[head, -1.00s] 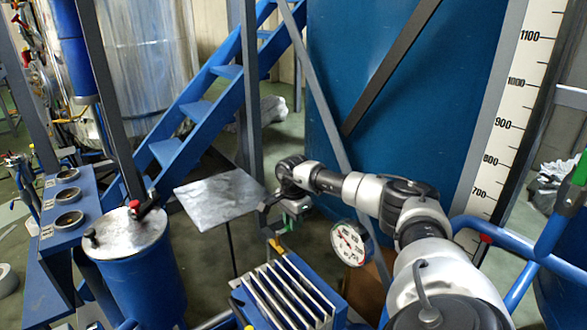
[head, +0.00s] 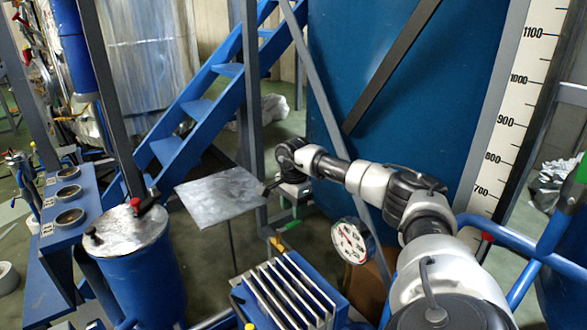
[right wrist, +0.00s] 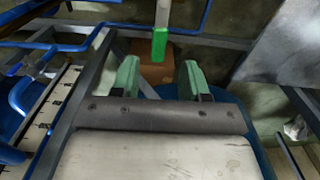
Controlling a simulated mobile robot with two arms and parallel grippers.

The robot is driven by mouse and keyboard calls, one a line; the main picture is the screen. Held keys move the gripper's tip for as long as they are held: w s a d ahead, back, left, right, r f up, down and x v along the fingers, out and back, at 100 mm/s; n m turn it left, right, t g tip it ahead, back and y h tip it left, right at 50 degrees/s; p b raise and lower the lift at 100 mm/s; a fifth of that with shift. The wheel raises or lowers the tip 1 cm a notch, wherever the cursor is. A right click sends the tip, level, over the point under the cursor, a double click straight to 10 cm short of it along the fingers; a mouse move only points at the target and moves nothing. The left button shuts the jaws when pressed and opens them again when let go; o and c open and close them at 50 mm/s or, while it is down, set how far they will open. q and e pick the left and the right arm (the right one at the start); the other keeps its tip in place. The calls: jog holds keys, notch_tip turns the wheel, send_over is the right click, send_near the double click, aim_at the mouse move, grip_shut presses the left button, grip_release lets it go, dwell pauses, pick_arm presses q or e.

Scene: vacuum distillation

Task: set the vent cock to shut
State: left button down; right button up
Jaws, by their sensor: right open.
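My right gripper (head: 270,187) is beside the right edge of a grey plate in the head view, at the end of my arm. In the right wrist view its two green fingers (right wrist: 161,80) are apart, with nothing between them. A grey bar with a green end (right wrist: 160,42) shows ahead of the fingers, apart from them; I cannot tell whether it is the vent cock's lever. Neither view shows clearly which fitting is the vent cock. My left gripper is out of view.
The grey plate (head: 222,195) stands left of the gripper. A round dial gauge (head: 350,241) and the finned blue unit (head: 285,292) are below. A blue drum with a metal lid (head: 126,234) stands at left, blue stairs (head: 195,112) behind. A brown box (right wrist: 154,69) lies beyond the fingers.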

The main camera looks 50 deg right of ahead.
aim_at(293, 223)
notch_tip(293, 223, up, 7)
dwell(0.3)
jog(key=shift+f, duration=0.2)
dwell(0.3)
